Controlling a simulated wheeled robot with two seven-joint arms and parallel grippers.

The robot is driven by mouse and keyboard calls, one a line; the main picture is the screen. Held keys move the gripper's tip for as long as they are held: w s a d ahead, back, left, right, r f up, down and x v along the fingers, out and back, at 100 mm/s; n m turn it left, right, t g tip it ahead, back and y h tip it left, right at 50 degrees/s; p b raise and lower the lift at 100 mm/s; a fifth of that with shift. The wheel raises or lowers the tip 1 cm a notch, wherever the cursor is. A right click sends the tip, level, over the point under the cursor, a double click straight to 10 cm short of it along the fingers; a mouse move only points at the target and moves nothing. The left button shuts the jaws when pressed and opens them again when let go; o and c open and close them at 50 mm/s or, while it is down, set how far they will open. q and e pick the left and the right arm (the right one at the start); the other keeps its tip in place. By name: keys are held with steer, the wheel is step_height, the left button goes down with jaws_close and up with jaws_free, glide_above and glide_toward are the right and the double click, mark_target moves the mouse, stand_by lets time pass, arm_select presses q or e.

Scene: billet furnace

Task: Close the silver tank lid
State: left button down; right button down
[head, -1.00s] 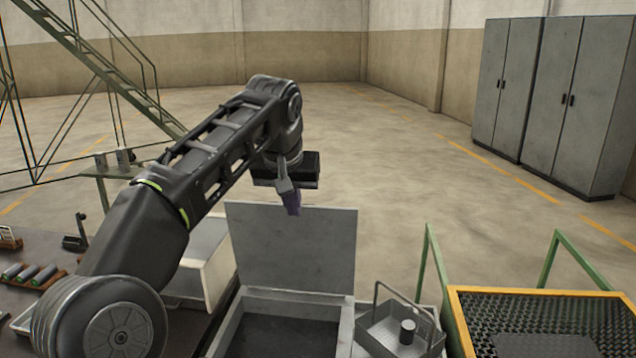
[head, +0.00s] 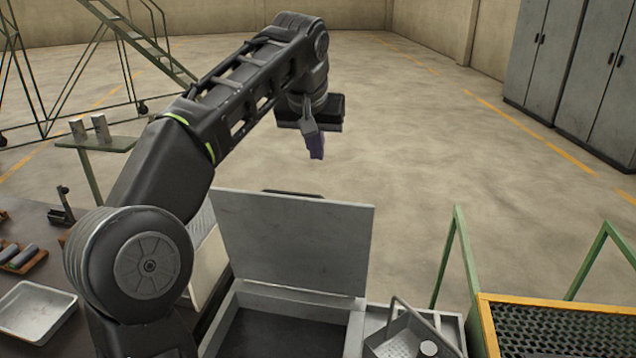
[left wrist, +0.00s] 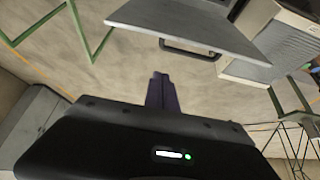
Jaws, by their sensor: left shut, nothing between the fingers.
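The silver tank lid (head: 292,240) stands open and nearly upright at the back of the grey tank (head: 228,328), whose dark inside shows below it. In the left wrist view the lid (left wrist: 195,28) shows with a dark bar handle (left wrist: 190,50) along its edge. My left gripper (head: 316,152) is above and behind the lid's top edge, pointing down. Its purple fingers are together and empty, and they also show in the left wrist view (left wrist: 160,88), apart from the lid and handle. My right gripper is not in view.
A grey basket with a handle (head: 395,342) sits right of the tank. A green-railed frame with a yellow-edged mesh top (head: 560,325) stands further right. A metal tray (head: 38,308) lies on the dark table at left. The floor behind the lid is clear.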

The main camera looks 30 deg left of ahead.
mark_target(317, 204)
arm_select(q)
steer(key=b+x, duration=0.1)
steer(key=x, duration=0.8)
steer(key=shift+f, duration=0.1)
steer(key=s, duration=0.1)
steer(key=s+d+f, duration=0.1)
steer(key=shift+s+f, duration=0.1)
steer(key=shift+s, duration=0.3)
steer(key=shift+s+f, duration=0.15)
